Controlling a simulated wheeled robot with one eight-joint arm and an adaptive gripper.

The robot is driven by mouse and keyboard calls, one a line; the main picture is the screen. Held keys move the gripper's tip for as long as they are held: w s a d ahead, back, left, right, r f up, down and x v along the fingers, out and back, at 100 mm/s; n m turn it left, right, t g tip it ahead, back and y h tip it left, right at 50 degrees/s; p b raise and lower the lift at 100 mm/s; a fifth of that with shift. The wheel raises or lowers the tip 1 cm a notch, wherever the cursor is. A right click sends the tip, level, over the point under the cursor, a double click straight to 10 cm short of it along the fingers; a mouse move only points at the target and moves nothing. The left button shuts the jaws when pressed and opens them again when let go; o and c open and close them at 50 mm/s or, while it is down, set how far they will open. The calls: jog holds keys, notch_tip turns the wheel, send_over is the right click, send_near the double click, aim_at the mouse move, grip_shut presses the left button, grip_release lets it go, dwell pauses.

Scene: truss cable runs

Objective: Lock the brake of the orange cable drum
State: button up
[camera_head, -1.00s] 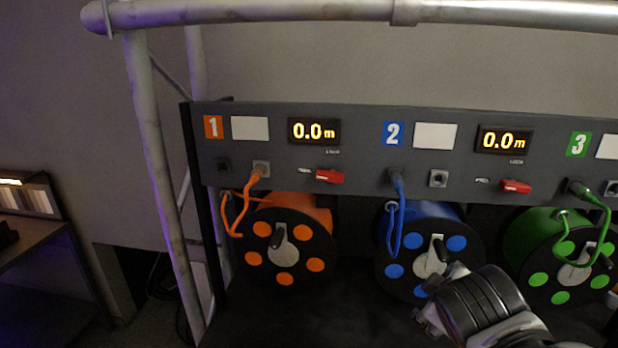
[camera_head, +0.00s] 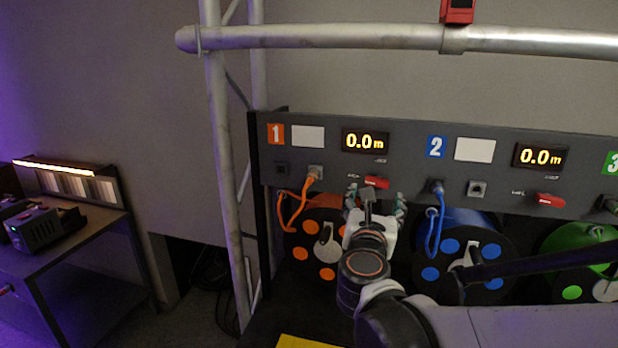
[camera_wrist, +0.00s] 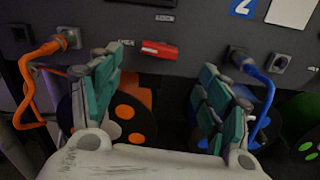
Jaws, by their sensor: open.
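The orange cable drum (camera_head: 300,254) sits under panel section 1, partly hidden behind my gripper; its orange spots also show in the wrist view (camera_wrist: 125,112). Its red brake lever (camera_head: 376,181) is on the panel below the 0.0 m display, and in the wrist view the lever (camera_wrist: 159,49) lies nearly level, between and beyond my fingers. An orange cable (camera_head: 303,195) is plugged into the panel to the left of the lever. My gripper (camera_head: 376,196) is open and empty, just below the lever; in the wrist view its teal-padded fingers (camera_wrist: 160,92) stand wide apart.
The blue drum (camera_head: 462,232) with its blue cable (camera_head: 434,225) is close to the right of my gripper. The green drum (camera_head: 580,245) is farther right. A truss post (camera_head: 226,170) stands left of the panel, and a workbench (camera_head: 60,250) is at far left.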

aim_at(377, 183)
jog(key=b+x, duration=0.1)
jog(key=x, duration=1)
jog(key=shift+f+b, duration=0.1)
jog(key=shift+b, duration=0.25)
jog(key=shift+s, duration=0.1)
jog(key=shift+c, duration=0.2)
jog(key=c, duration=1)
